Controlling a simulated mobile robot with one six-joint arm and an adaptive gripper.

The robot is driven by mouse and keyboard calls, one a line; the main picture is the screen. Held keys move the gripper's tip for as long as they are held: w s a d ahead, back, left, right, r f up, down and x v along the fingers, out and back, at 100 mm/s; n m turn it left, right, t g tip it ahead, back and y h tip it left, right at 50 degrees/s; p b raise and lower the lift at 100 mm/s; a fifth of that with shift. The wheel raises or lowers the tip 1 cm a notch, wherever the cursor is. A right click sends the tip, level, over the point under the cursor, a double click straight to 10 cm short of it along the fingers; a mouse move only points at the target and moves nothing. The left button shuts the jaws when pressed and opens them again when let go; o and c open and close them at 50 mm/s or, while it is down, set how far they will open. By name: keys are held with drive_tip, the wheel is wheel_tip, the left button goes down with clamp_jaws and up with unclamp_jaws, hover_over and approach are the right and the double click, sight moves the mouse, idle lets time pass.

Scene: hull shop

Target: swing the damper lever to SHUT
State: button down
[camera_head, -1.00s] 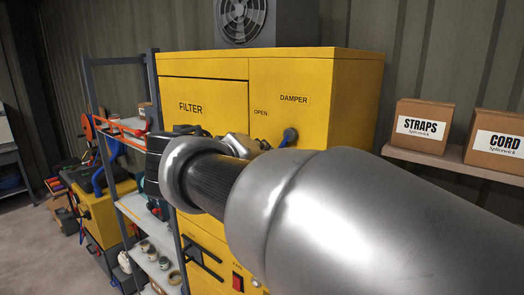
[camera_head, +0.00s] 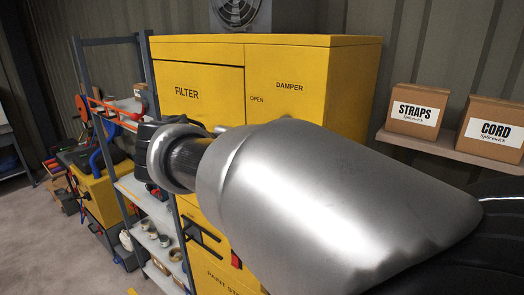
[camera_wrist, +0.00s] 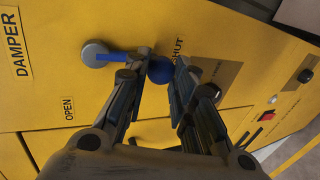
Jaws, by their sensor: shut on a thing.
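The damper lever (camera_wrist: 118,57) shows in the wrist view on the yellow cabinet front. It has a round grey pivot (camera_wrist: 95,53), a blue arm and a blue ball knob (camera_wrist: 160,71). The arm points from the pivot toward the SHUT label (camera_wrist: 178,50), and the knob is close beside that label. The OPEN label (camera_wrist: 67,107) is off to the side. My gripper (camera_wrist: 161,61) is shut on the knob, one finger on each side. In the head view my arm hides the lever and gripper; the DAMPER label (camera_head: 289,87) shows above.
The yellow cabinet (camera_head: 345,90) also has a FILTER panel (camera_head: 202,78). A shelf rack (camera_head: 84,90) stands close on its left. STRAPS (camera_head: 414,112) and CORD (camera_head: 494,131) boxes sit on a shelf at right. A red switch (camera_wrist: 267,115) is on the cabinet front.

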drive_tip(key=shift+f, duration=0.15)
drive_tip(key=c, duration=1.4)
unclamp_jaws()
drive_tip(key=shift+o, duration=0.2)
drive_tip(key=shift+s, duration=0.1)
drive_tip(key=v, duration=1.2)
